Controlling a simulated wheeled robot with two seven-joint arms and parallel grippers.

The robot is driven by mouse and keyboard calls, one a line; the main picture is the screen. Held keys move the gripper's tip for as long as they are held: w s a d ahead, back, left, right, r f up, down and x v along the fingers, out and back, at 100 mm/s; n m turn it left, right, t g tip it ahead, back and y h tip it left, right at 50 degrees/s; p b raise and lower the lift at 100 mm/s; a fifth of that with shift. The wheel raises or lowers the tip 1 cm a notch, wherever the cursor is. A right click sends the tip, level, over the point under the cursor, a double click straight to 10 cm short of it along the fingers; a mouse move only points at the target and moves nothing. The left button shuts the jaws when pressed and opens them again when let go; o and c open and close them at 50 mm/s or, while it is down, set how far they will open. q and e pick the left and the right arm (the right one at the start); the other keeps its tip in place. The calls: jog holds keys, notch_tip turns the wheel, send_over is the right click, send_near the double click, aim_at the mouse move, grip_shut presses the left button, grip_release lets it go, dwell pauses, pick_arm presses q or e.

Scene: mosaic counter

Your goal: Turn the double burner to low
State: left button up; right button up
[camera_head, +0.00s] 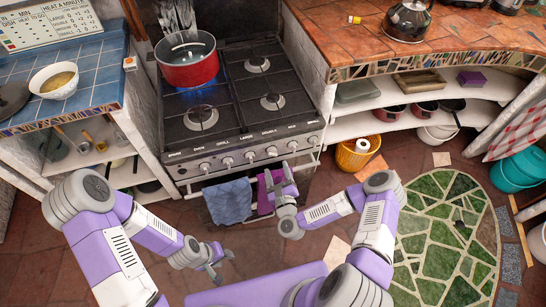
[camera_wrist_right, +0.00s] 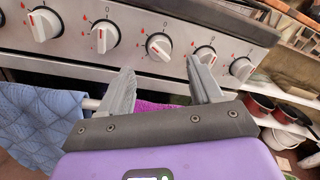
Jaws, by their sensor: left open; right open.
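The stove (camera_head: 240,100) has a row of white knobs along its front panel. A blue flame (camera_head: 199,91) shows under the red pot (camera_head: 187,60) at the back left. In the right wrist view, a white knob (camera_wrist_right: 159,47) is seen between and just beyond my right gripper's fingertips, its grip tilted. Other knobs stand to its left (camera_wrist_right: 104,36) and right (camera_wrist_right: 205,55). I cannot read which knob is the double burner's. My right gripper (camera_head: 278,174) is open and empty before the panel, apart from the knobs. My left gripper (camera_head: 220,266) is open and empty, low over the floor.
A blue towel (camera_head: 228,201) and a purple towel (camera_head: 266,190) hang on the oven rail below the knobs. A tiled counter (camera_head: 99,75) with a bowl (camera_head: 54,88) is at left. Shelves with pots (camera_head: 391,112) and a wicker basket (camera_head: 352,158) are at right.

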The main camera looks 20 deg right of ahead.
aim_at(272, 153)
jog(key=w, duration=0.7)
jog(key=shift+b, duration=0.45)
jog(key=shift+s+d, duration=0.1)
jog(key=c, duration=1)
